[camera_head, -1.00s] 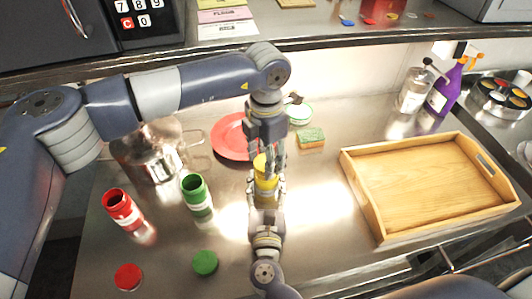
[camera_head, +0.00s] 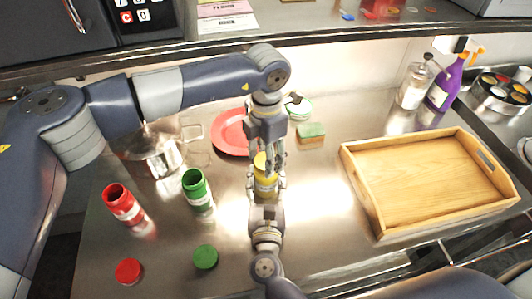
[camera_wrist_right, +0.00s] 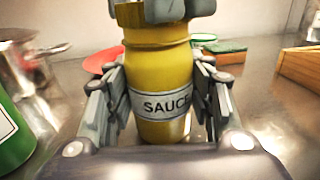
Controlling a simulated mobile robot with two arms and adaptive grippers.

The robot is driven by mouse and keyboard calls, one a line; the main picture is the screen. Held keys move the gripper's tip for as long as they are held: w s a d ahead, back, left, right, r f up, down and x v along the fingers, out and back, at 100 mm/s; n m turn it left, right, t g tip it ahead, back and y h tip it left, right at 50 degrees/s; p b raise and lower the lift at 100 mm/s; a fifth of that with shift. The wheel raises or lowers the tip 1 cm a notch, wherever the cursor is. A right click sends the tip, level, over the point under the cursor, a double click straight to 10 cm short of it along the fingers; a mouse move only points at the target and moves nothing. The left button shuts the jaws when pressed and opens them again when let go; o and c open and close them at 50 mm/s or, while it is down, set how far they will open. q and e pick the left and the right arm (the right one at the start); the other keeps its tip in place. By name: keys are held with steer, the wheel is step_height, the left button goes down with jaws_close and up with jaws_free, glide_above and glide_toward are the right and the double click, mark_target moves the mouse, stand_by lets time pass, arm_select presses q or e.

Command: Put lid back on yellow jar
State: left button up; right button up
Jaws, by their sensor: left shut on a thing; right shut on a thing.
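The yellow jar (camera_head: 265,186) stands upright on the steel counter, in the middle of the head view. In the right wrist view the yellow jar (camera_wrist_right: 160,75) carries a "SAUCE" label. My right gripper (camera_head: 267,188) is shut around the jar's body from the near side, with a finger on each side. My left gripper (camera_head: 269,164) points down at the jar's top and is shut on the yellow lid (camera_wrist_right: 129,15), which is mostly hidden by the fingers. The lid is at the jar's mouth; whether it is fully seated cannot be told.
An open green jar (camera_head: 196,190) and open red jar (camera_head: 122,204) stand left, with a green lid (camera_head: 205,257) and red lid (camera_head: 128,271) nearer. A red plate (camera_head: 229,132) and sponge (camera_head: 311,132) lie behind. A wooden tray (camera_head: 374,205) stands right.

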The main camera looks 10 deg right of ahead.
arm_select(q)
steer(key=shift+f, duration=0.2)
steer(key=m, duration=1.4)
steer(key=shift+m, duration=0.4)
steer(key=m, duration=0.5)
steer(key=shift+w, duration=0.1)
steer(key=m, duration=0.7)
steer(key=shift+m, duration=0.3)
steer(key=m, duration=0.6)
steer(key=shift+m, duration=0.4)
